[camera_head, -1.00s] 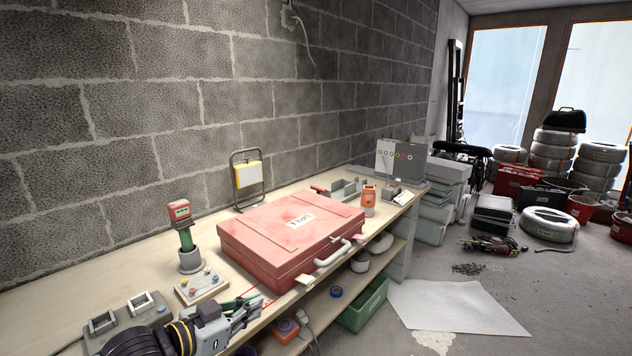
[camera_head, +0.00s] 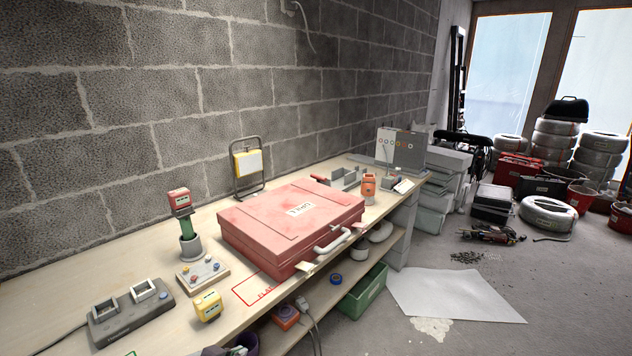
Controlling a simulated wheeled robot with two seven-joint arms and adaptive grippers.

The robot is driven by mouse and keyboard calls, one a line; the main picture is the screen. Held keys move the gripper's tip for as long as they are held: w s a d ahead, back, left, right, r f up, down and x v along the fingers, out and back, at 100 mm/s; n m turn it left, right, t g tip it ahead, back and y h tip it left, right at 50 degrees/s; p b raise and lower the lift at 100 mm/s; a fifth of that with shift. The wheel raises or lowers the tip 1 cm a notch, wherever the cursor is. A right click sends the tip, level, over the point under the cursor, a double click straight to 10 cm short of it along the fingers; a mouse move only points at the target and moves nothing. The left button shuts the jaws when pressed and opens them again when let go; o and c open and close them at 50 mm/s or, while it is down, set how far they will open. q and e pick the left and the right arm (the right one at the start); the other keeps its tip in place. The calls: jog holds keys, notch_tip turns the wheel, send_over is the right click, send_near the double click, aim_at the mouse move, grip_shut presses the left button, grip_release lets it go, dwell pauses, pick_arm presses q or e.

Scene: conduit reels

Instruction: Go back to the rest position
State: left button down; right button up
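At the bottom edge of the head view, a dark sliver (camera_head: 214,351) shows in front of the bench, probably part of my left arm or gripper. Its fingers cannot be made out. My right gripper is not in view. The bench top (camera_head: 130,262) holds a closed red case (camera_head: 290,222) with a light handle at its front. A small yellow device (camera_head: 208,306) stands on the bench near the front edge, with nothing of mine touching it. A grey twin-socket unit (camera_head: 131,312) lies to its left.
A red-topped green device (camera_head: 184,222) stands in a grey cup behind a small button board (camera_head: 203,272). A yellow lamp (camera_head: 248,163) stands by the wall. An orange device (camera_head: 369,187) is farther along. A green crate (camera_head: 362,294) sits below.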

pick_arm(q)
jog(key=s+a+f+n+g+y, duration=0.3)
jog(key=s+a+f+g, duration=0.15)
jog(key=s+f, duration=0.6)
jog(key=s+d+f+g, duration=0.1)
jog(key=s+f, duration=0.1)
jog(key=f, duration=1.2)
jog(key=s+d+f+g, duration=0.1)
jog(key=s+f, duration=0.2)
jog(key=f, duration=1.2)
jog(key=s+a+r+p, duration=0.2)
jog(key=s+r+p, duration=0.1)
jog(key=s+p, duration=0.8)
jog(key=s+a+r+g+p, duration=0.1)
jog(key=s+a+r+p, duration=0.2)
jog(key=s+p, duration=0.7)
jog(key=p, duration=0.8)
jog(key=shift+s+a+m, duration=0.3)
jog(key=shift+s+a, duration=0.05)
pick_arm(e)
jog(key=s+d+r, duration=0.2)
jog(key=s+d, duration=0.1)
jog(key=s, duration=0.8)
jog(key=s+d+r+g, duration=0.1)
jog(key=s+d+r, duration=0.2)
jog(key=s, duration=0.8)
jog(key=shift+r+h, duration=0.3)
